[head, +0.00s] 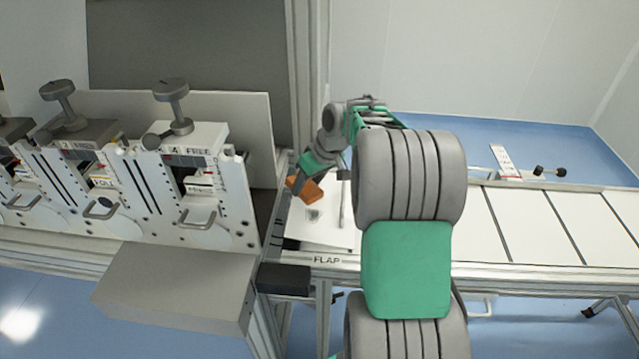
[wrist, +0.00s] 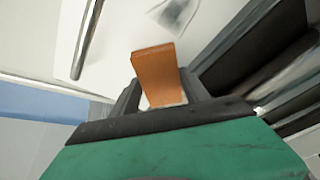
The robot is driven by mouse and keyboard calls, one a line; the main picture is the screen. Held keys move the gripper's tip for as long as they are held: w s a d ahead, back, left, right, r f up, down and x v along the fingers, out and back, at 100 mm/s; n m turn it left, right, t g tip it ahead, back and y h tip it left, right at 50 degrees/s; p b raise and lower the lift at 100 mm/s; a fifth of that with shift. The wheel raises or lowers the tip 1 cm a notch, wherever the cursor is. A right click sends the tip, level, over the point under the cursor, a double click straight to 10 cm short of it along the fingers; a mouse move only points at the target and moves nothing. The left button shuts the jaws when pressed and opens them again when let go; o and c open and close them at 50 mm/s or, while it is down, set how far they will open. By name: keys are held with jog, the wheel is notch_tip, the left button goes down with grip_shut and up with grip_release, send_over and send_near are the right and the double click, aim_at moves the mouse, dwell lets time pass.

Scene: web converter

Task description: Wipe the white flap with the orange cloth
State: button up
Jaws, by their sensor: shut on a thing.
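My gripper (head: 299,184) is shut on the orange cloth (head: 306,190), a small folded block between the fingers. In the wrist view the cloth (wrist: 157,73) stands out past the fingertips. The white flap (head: 321,229) lies below and in front of the gripper, above the printed word FLAP. It also shows in the wrist view (wrist: 120,30). A grey smudge (head: 314,214) is on the flap just below the cloth, and it shows at the top of the wrist view (wrist: 174,12). I cannot tell whether the cloth touches the flap.
A thin metal rod (head: 342,205) stands just right of the cloth. Machine units with knobs (head: 198,150) are on the left. Dark rollers (wrist: 262,52) lie beside the flap. A white conveyor bed (head: 540,225) runs to the right, partly behind my arm.

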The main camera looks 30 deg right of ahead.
aim_at(312, 187)
jog(key=shift+s+d+r+p, duration=0.1)
jog(key=shift+d+r+p, duration=0.05)
jog(key=shift+r+p, duration=0.7)
jog(key=shift+s+d+r+p, duration=0.15)
jog(key=shift+r+p, duration=0.45)
jog(key=shift+r, duration=0.55)
jog(key=shift+s+d+r+p, duration=0.1)
jog(key=shift+d+r+p, duration=0.05)
jog(key=shift+r+p, duration=0.7)
jog(key=shift+w+r, duration=0.1)
jog(key=shift+r, duration=0.05)
jog(key=shift+d+r+p, duration=0.15)
jog(key=shift+r+p, duration=0.3)
jog(key=shift+r, duration=0.3)
jog(key=shift+d+r+p, duration=0.1)
jog(key=shift+r+p, duration=0.35)
jog(key=shift+r, duration=0.25)
